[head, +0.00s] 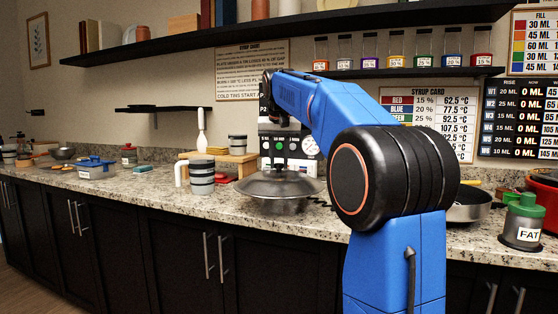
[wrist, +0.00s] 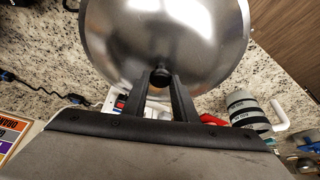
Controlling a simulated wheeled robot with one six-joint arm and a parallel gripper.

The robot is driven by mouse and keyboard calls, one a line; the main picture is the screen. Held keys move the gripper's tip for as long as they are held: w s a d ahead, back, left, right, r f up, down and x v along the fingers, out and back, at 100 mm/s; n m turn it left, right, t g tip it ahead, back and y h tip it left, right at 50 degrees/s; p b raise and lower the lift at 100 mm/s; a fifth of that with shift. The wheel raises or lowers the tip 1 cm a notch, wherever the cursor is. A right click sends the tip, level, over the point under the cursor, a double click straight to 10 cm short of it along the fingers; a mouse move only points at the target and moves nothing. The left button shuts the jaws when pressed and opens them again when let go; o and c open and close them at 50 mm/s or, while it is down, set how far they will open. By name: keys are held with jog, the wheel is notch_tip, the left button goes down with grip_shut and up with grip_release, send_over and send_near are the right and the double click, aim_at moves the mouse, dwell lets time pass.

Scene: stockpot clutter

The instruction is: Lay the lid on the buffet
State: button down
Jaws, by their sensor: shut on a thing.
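The lid (head: 262,187) is a shiny round steel dome, roughly level above the buffet's speckled granite top (head: 240,208) in the head view. A grey steel area shows just under its rim; I cannot tell whether the lid touches anything there. In the wrist view the lid (wrist: 165,35) fills the upper middle. My gripper (wrist: 161,82) is shut on the lid's dark knob, with one finger on each side. In the head view my arm hides much of what lies to the right of the lid.
A grey striped mug (head: 201,177) stands left of the lid, beside a red item (head: 223,178). A machine with a gauge (head: 310,147) stands behind. A blue pot (head: 96,168) is farther left. At right are a pan (head: 470,207) and a FAT canister (head: 522,222).

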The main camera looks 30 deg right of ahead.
aim_at(279, 174)
jog(key=shift+f, duration=3.35)
jog(key=shift+f, duration=0.5)
jog(key=c, duration=1.4)
grip_release()
jog(key=shift+o, duration=0.2)
jog(key=shift+f, duration=0.1)
jog(key=v, duration=1.7)
jog(key=s+a+f+n, duration=0.2)
jog(key=s+a+f, duration=0.3)
jog(key=s+f, duration=0.6)
jog(key=s+a+f+n+y, duration=0.1)
jog(key=s+a+f, duration=0.4)
jog(key=s+f, duration=0.6)
jog(key=s+a+f+n+y, duration=0.1)
jog(key=s+a+f+n, duration=0.2)
jog(key=s+f, duration=0.8)
notch_tip(279, 174, down, 8)
jog(key=shift+s+a+f+t, duration=0.15)
jog(key=shift+a+t, duration=0.25)
jog(key=shift+a, duration=0.65)
